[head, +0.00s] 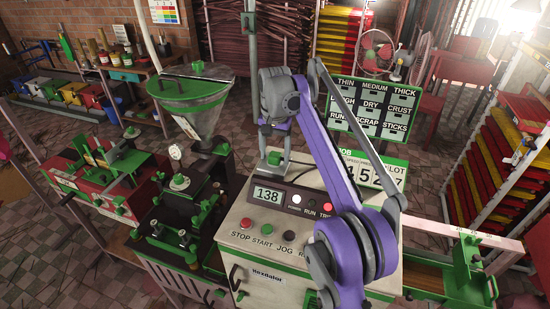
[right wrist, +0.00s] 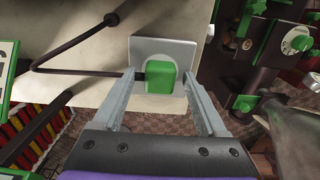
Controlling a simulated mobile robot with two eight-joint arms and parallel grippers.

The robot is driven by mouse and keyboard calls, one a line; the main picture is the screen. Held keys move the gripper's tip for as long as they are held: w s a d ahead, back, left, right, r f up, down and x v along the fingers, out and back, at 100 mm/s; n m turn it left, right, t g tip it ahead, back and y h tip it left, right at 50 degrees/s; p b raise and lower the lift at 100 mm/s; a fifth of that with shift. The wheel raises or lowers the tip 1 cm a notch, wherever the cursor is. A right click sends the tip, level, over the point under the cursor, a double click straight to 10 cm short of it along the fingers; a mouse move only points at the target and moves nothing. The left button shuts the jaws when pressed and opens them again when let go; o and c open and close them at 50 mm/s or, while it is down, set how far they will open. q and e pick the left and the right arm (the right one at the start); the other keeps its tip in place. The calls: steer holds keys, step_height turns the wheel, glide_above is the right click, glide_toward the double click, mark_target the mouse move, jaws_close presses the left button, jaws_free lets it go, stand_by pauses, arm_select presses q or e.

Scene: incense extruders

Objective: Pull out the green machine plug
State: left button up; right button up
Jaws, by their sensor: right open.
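The green machine plug (right wrist: 160,78) sits at a grey socket plate (right wrist: 180,47) in the right wrist view, with a dark cord (right wrist: 85,72) running left from it. In the head view the green plug (head: 274,158) shows at the back of the cream machine top. My right gripper (right wrist: 158,74) is open, its two fingers on either side of the plug with gaps visible. It also shows in the head view (head: 275,146), pointing down over the plug. I cannot tell how deep the fingers reach around it. My left gripper is not in view.
The cream control cabinet (head: 262,225) carries a 138 display and several buttons. A green-rimmed hopper (head: 188,95) stands to its left. Racks (head: 500,150) fill the right side.

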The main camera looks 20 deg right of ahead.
mark_target(275, 154)
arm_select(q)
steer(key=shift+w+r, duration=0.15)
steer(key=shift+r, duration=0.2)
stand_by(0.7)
arm_select(e)
jaws_close()
stand_by(0.5)
arm_select(q)
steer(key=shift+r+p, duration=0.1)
steer(key=shift+p, duration=0.2)
arm_select(e)
steer(key=shift+r, duration=0.2)
steer(key=shift+r+p, duration=0.9)
steer(key=shift+r, duration=0.95)
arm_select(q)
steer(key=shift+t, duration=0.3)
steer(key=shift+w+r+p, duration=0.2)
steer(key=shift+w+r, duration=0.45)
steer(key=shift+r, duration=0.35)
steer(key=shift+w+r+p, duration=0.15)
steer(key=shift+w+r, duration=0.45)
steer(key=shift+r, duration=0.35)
arm_select(e)
steer(key=shift+r, duration=1)
